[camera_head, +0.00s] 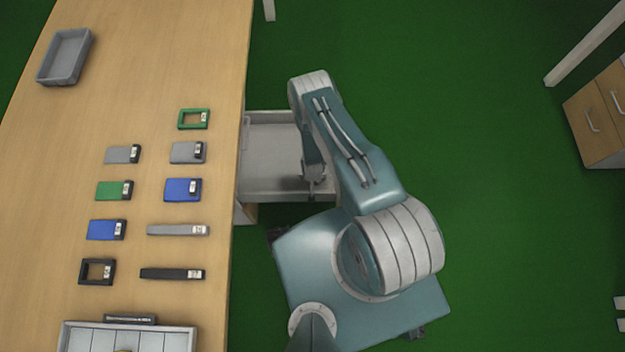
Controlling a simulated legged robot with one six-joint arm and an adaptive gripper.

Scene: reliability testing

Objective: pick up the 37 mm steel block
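Several labelled pieces lie on the wooden table in two columns. The grey, steel-looking ones are a block in the left column (118,155), a block in the right column (183,153) and a long thin bar (170,230). The size labels are too small to read, so I cannot tell which is the 37 mm steel block. My gripper (313,192) points down over the right part of an open drawer, off the table's right edge and well to the right of the pieces. My arm partly covers it, and its fingers are too small to tell open from shut.
Green (108,190) and blue (180,190) blocks, a green frame (183,119), a black frame (83,271) and a black bar (165,274) lie nearby. An empty grey tray (66,57) stands far left. A compartmented tray (67,338) is at the front. The open drawer (270,150) juts out right.

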